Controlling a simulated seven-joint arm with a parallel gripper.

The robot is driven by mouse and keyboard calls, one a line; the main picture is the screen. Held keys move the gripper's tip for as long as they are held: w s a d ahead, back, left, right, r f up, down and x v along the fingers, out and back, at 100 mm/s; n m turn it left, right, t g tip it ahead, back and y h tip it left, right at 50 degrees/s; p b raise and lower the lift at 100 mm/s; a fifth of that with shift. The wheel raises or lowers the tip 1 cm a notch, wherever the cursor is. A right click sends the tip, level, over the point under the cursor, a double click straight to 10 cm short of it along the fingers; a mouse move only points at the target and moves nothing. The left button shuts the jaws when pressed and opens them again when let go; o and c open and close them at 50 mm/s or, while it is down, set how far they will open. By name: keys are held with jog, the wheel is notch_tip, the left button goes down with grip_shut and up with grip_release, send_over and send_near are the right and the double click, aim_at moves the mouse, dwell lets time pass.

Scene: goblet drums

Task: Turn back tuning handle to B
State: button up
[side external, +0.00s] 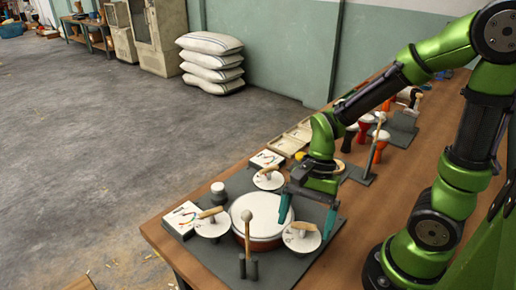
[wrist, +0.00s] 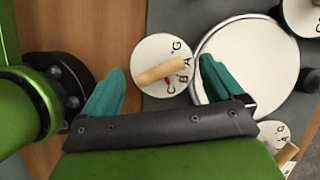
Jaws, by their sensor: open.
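A white-topped drum (side external: 262,217) sits on a dark grey board with white lettered dials around it, each with a wooden handle. The back dial (side external: 268,181) is behind it, the left dial (side external: 212,229) beside it, the right dial (side external: 302,243) nearest my arm. My gripper (side external: 306,212) is open and empty above the board. In the wrist view a dial (wrist: 155,50), apparently the right one, lies beyond and between my fingers (wrist: 155,85). Another dial (wrist: 271,130) is partly hidden by my gripper.
A mallet (side external: 248,234) stands upright at the drum's front. More small drums (side external: 381,140) and stands fill the table behind. Sacks (side external: 212,62) are on the floor.

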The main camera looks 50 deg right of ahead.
jog(key=shift+a+f, duration=0.15)
jog(key=shift+f, duration=0.2)
jog(key=shift+c, duration=0.2)
jog(key=c, duration=0.9)
jog(key=shift+c, duration=0.2)
jog(key=shift+n, duration=0.4)
jog(key=n+g, duration=0.1)
jog(key=n, duration=0.2)
jog(key=shift+g+h, duration=0.3)
jog(key=shift+n+g+h, duration=0.5)
jog(key=shift+n, duration=1.5)
